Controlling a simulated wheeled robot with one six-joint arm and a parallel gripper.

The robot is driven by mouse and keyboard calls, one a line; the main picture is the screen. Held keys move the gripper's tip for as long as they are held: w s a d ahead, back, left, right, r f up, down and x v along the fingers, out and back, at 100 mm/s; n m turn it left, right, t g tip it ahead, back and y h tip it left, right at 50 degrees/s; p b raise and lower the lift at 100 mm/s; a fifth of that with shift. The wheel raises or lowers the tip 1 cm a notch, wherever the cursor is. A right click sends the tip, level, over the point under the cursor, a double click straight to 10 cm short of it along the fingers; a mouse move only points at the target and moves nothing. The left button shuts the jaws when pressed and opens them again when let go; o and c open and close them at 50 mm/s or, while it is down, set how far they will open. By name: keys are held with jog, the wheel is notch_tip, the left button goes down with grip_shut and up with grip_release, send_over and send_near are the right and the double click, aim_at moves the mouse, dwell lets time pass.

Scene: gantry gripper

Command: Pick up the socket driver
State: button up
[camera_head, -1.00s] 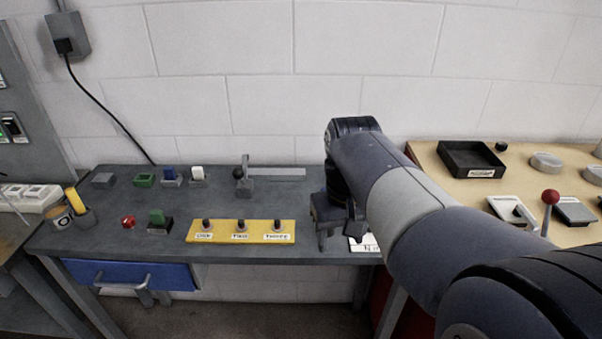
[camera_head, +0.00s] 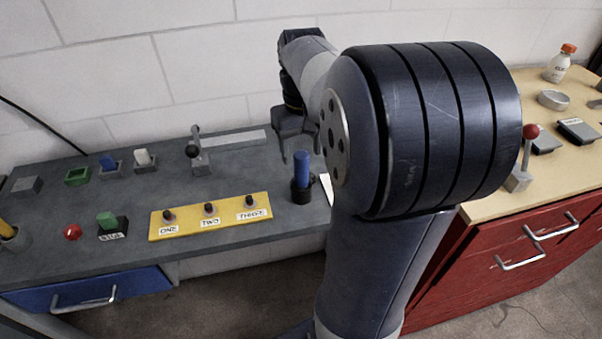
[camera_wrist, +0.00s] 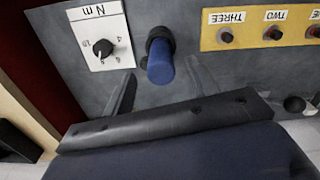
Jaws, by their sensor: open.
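The socket driver seems to be the blue cylindrical handle (camera_head: 302,172) standing upright in a black round holder (camera_head: 302,194) at the right part of the grey bench. In the wrist view the blue handle (camera_wrist: 160,64) is at top centre, rising from the black holder. My gripper (camera_head: 300,152) is open and empty, just behind and above the handle in the head view. In the wrist view the fingers (camera_wrist: 158,88) point toward the bench on either side of the handle's line, with no visible contact. The driver's lower end is hidden in the holder.
A yellow panel (camera_head: 190,229) with knobs labelled ONE, TWO and THREE lies left of the holder. A white N m dial plate (camera_wrist: 101,35) is on its other side. A grey lever fixture (camera_head: 197,160) stands behind the panel. The wall (camera_head: 150,75) closes off the back.

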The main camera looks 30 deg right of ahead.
aim_at(301, 155)
notch_tip(301, 155, down, 4)
jog(key=shift+f, duration=0.1)
jog(key=shift+c, duration=0.5)
jog(key=c, duration=1.1)
